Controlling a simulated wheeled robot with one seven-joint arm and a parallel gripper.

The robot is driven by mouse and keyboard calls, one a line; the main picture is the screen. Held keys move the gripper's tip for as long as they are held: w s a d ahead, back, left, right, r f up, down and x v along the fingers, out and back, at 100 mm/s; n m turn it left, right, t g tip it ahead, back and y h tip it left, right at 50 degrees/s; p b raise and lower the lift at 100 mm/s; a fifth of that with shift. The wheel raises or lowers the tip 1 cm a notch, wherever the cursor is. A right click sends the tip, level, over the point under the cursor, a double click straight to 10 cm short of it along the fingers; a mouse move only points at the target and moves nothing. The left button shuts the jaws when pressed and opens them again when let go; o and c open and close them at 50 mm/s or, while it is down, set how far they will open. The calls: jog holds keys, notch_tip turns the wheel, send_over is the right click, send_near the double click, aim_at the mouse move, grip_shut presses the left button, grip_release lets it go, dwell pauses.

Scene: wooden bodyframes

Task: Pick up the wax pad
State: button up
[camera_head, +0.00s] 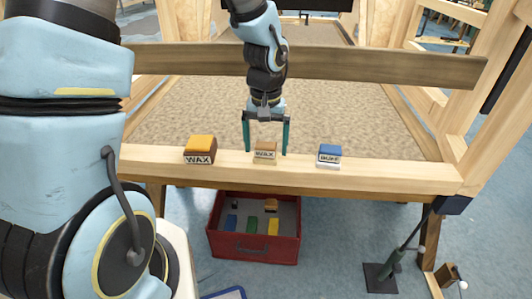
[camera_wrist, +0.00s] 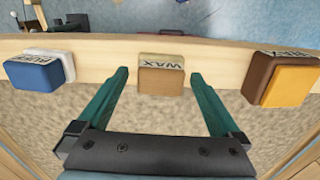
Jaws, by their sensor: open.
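Two blocks on the wooden rail read "WAX". One is a small tan block with a brown top (camera_head: 265,151), in the middle of the rail; in the wrist view it (camera_wrist: 161,77) sits between and beyond my fingertips. The other is a larger dark brown block with an orange top (camera_head: 200,148), to the left in the head view and to the right in the wrist view (camera_wrist: 285,80). My gripper (camera_head: 266,150) points down with its green fingers apart, one on each side of the tan block. It holds nothing.
A blue-and-white block marked "BUFF" (camera_head: 329,155) sits on the rail to the right. The wooden rail (camera_head: 390,173) runs along the front of the frame. A dark wooden beam (camera_head: 390,68) crosses behind my arm. A red box (camera_head: 225,244) with several small items stands below.

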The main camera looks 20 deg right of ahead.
aim_at(266, 144)
jog(key=shift+f, duration=0.25)
jog(key=c, duration=1.4)
notch_tip(266, 144, up, 10)
jog(key=shift+r, duration=0.1)
